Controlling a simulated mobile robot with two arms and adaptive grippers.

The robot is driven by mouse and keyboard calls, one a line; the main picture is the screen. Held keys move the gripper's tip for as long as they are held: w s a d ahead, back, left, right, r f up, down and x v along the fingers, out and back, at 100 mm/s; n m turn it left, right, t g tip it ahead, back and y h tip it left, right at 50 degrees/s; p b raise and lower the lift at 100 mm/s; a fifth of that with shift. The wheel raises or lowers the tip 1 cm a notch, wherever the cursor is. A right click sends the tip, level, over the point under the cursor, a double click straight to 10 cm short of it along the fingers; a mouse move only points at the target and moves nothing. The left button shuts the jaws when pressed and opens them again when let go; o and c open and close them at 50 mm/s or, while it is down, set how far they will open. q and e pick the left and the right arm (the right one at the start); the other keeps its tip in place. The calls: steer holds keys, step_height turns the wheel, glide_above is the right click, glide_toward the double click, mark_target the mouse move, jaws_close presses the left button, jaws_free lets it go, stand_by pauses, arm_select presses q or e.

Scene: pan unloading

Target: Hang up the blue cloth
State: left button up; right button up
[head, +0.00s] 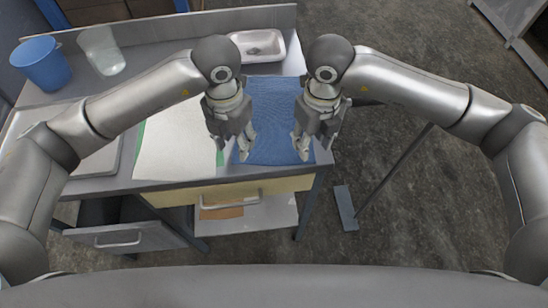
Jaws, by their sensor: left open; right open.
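The blue cloth (272,118) lies flat on the right part of the metal counter (181,183), its near end close to the counter's front edge. My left gripper (244,158) is open and points down over the cloth's left edge. My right gripper (299,158) is open over the cloth's near right part. Whether the fingertips touch the cloth I cannot tell. My grippers and forearms hide parts of its two sides.
A white cloth with a green edge (178,140) lies left of the blue one. A blue bucket (42,64), a clear container (102,50) and a metal tray (257,46) stand behind. Below are a yellow drawer (280,186) and a grey drawer (120,239). Floor at right is mostly clear.

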arm_select(q)
steer(key=shift+w+f, duration=0.1)
steer(key=shift+f, duration=2.1)
arm_select(e)
steer(key=shift+w+f, duration=0.1)
steer(key=shift+f, duration=2.1)
arm_select(q)
steer(key=shift+f, duration=0.1)
arm_select(e)
steer(key=shift+f, duration=0.1)
arm_select(q)
steer(key=shift+f, duration=0.15)
arm_select(e)
steer(key=shift+f, duration=0.15)
arm_select(q)
steer(key=shift+c, duration=0.5)
arm_select(e)
steer(key=shift+c, duration=0.5)
arm_select(q)
steer(key=c, duration=0.3)
arm_select(e)
steer(key=c, duration=0.3)
arm_select(q)
jaws_close()
arm_select(e)
jaws_close()
